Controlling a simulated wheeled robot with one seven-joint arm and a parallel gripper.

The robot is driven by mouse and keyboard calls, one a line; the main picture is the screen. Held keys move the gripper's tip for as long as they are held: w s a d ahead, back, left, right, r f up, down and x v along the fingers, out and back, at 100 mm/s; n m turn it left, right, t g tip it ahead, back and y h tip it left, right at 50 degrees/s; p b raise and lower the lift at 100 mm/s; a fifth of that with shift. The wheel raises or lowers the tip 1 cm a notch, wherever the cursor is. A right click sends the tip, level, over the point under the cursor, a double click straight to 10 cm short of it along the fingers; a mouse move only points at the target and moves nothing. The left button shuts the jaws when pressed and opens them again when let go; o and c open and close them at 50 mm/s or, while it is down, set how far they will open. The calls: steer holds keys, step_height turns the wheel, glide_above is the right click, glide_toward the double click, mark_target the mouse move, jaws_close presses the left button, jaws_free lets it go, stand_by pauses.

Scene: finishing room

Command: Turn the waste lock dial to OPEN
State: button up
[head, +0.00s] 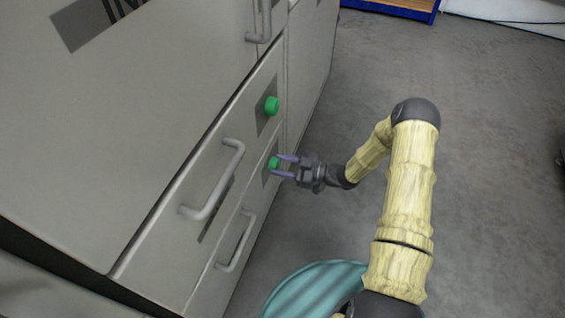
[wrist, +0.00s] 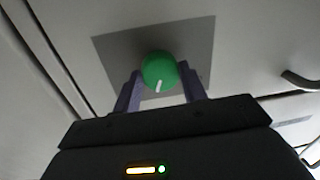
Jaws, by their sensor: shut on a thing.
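Two green dials sit on grey plates on the front of the grey cabinet. The upper dial (head: 271,106) is free. My gripper (head: 283,165) is at the lower dial (head: 273,163), with its two purple fingers on either side of it, shut on it. In the wrist view the held dial (wrist: 159,71) shows a white pointer line on its lower part, on a darker square plate (wrist: 200,42). My gripper (wrist: 162,92) has one finger at each side of the dial there. No lettering on the plate is readable, so which dial is the waste lock cannot be told.
Drawer handles (head: 214,182) and (head: 236,241) stick out left of the dials. Another handle (head: 264,22) is above. A teal striped round thing (head: 310,288) is at the bottom.

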steer(key=n+p, duration=0.2)
steer(key=n, duration=0.4)
steer(key=shift+r+n+h+p, duration=0.1)
steer(key=shift+n+h+p, duration=0.2)
steer(key=shift+n, duration=0.1)
steer(key=n+p, duration=0.1)
steer(key=n, duration=0.2)
steer(key=shift+s+t, duration=0.15)
steer(key=shift+t, duration=0.25)
steer(key=shift+n+t+h, duration=0.3)
steer(key=shift+n, duration=1.4)
steer(key=o, duration=1)
steer(key=shift+p+v, duration=2.75)
steer(key=shift+v, duration=5.95)
